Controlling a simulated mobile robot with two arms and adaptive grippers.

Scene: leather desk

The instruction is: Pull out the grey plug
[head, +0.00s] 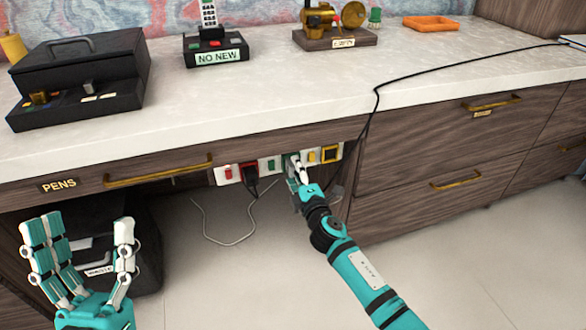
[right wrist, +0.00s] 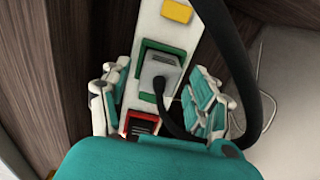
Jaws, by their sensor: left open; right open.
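The grey plug (right wrist: 160,74) sits in the green-framed socket (right wrist: 148,48) of a white power strip (right wrist: 149,19) in the right wrist view. A thick dark cable runs from the plug and loops to the right. My right gripper (right wrist: 158,92) is open, with its fingers on either side of the plug and apart from it. In the head view my right gripper (head: 297,177) is at the strip under the desk edge and mostly hides the plug. My left gripper (head: 88,240) is open and empty at the lower left, away from the strip.
A black plug (head: 250,181) sits in the red socket left of my right gripper. A yellow socket (head: 331,154) is to its right. A black cable (head: 420,71) crosses the desktop (head: 235,95) and hangs over its edge. A dark bin (head: 105,225) stands under the desk behind my left gripper.

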